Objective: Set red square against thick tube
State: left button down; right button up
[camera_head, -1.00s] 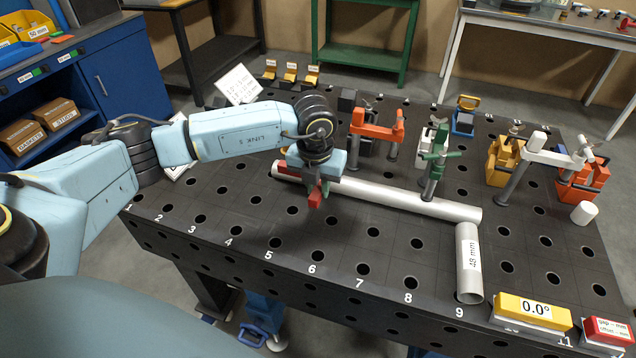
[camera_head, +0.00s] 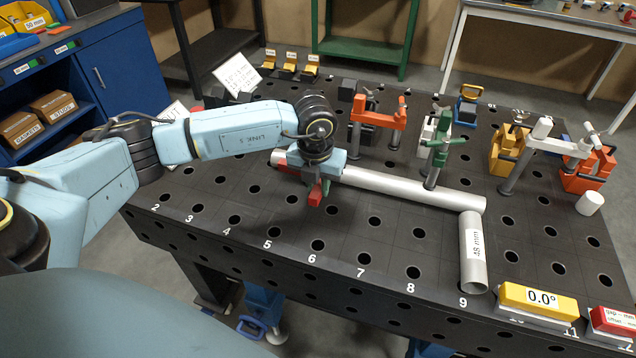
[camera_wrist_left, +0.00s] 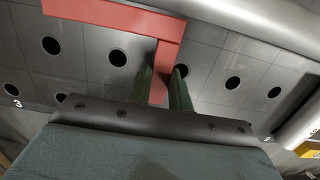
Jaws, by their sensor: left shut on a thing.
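My left gripper (camera_head: 318,190) is shut on the red square (camera_wrist_left: 110,14), an L-shaped piece. In the left wrist view its short leg is between the green fingers and its long leg runs to the upper left. In the head view the gripper and wrist hide much of it. A long pale tube (camera_head: 400,188) lies on the table just behind the gripper. A short pale tube (camera_head: 473,255) labelled 48 mm lies at its right end, roughly square to it. The square is close to the long tube; I cannot tell if they touch. My right gripper is out of view.
A yellow 0.0° display (camera_head: 538,298) sits at the front right.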

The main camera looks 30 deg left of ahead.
pick_arm(q)
jog(key=shift+f+b, duration=0.85)
jog(key=shift+f, duration=0.15)
jog(key=shift+f+b, duration=0.3)
jog(key=shift+f, duration=0.15)
jog(key=shift+w, duration=0.35)
dwell(0.8)
jog(key=c, duration=1.4)
grip_release()
jog(key=shift+o, duration=1)
jog(key=shift+f, duration=0.1)
